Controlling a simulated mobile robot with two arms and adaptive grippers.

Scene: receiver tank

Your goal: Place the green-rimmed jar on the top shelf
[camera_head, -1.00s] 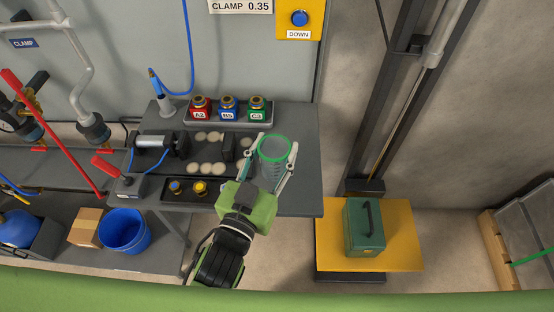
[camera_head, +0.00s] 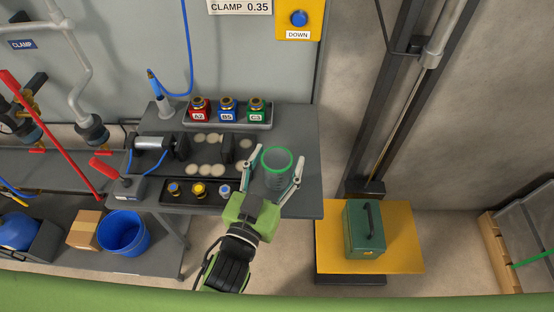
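The green-rimmed jar (camera_head: 277,183) is clear and stands on the right part of the dark bench top (camera_head: 307,140). Its open mouth faces up. My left gripper (camera_head: 274,162) is open, with one finger on each side of the jar. Gaps show between the fingers and the jar wall, so the fingers appear clear of it. The jar's base is partly hard to see through the glass. My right gripper is not in view.
Red, blue and green bottles (camera_head: 228,111) stand in a tray at the back. Pale discs (camera_head: 205,169) and a small-parts tray (camera_head: 174,199) lie left of the jar. A green case (camera_head: 362,228) sits on a yellow platform (camera_head: 405,250). The bench right of the jar is clear.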

